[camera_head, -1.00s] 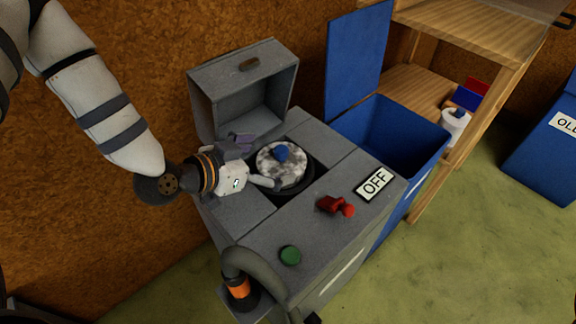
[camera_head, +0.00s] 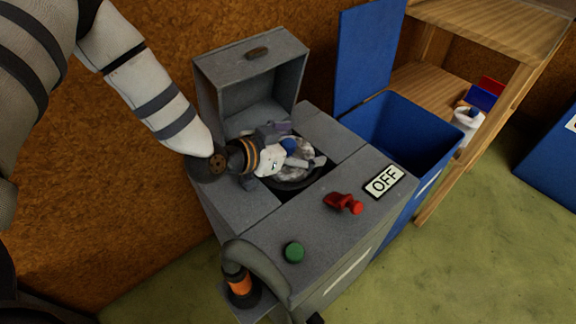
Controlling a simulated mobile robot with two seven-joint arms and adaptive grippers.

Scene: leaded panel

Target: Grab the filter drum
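The filter drum (camera_head: 297,172) is a round, mottled grey-white piece with a blue knob (camera_head: 289,145) on top. It sits in the round dark opening of the grey machine (camera_head: 335,230). My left gripper (camera_head: 301,146) is over the drum, with its fingers spread apart on either side of the knob. I cannot tell whether the fingers touch the knob. The gripper hides part of the drum. My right gripper is not in view.
The machine's lid (camera_head: 250,75) stands open behind. A red handle (camera_head: 343,203), an OFF sign (camera_head: 384,180) and a green button (camera_head: 294,252) are on top. An open blue bin (camera_head: 425,165) stands to the right. A white drum with a blue knob (camera_head: 467,121) is on the wooden shelf.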

